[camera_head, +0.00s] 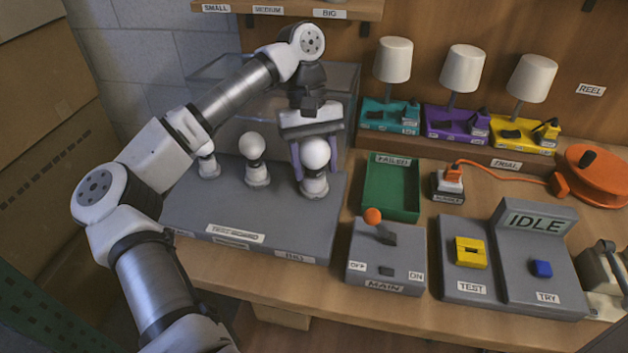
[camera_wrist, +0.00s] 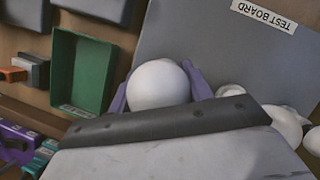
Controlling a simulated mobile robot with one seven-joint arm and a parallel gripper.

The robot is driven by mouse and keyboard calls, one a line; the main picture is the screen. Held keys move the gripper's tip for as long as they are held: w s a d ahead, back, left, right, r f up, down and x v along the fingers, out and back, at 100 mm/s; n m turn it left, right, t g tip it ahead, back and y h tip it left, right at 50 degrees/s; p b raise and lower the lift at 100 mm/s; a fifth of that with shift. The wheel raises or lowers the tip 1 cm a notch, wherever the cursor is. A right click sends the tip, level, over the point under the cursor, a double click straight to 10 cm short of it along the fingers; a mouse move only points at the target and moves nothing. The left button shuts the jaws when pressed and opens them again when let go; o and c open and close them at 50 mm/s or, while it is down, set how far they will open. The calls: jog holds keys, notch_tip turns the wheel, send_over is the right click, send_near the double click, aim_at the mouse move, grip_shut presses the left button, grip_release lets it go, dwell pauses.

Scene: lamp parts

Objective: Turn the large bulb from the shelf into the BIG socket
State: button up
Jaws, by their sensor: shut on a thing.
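The large white bulb (camera_head: 315,152) stands upright at the BIG socket (camera_head: 314,186), the right-hand one on the grey test board (camera_head: 200,218). My gripper (camera_head: 317,160) points down over it, with its purple fingers shut on the bulb from both sides. In the wrist view the bulb (camera_wrist: 158,86) sits between the purple fingers of my gripper (camera_wrist: 160,88). The bulb's base and its thread are hidden, so I cannot tell how deep it sits.
Two other sockets on the board hold smaller bulbs (camera_head: 252,147) (camera_head: 207,146) to the left. A green FAILED tray (camera_head: 391,205) and a MAIN switch box (camera_head: 385,268) stand to the right. A shelf (camera_head: 355,10) with size labels hangs above. A clear case (camera_head: 215,85) stands behind.

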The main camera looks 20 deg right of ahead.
jog(key=shift+r+m+p, duration=0.15)
jog(key=shift+m+p, duration=0.35)
jog(key=shift+m+y+p, duration=0.4)
jog(key=shift+m, duration=0.3)
jog(key=m+p, duration=0.1)
jog(key=m, duration=0.1)
jog(key=m+t+y, duration=0.1)
jog(key=m, duration=0.1)
jog(key=shift+w+a+f+y+p, duration=0.1)
jog(key=shift+f+y+p, duration=0.1)
jog(key=shift+y+p, duration=0.15)
jog(key=shift+r+m, duration=0.1)
jog(key=shift+m, duration=0.3)
jog(key=o, duration=0.4)
jog(key=shift+m, duration=0.4)
jog(key=o, duration=0.5)
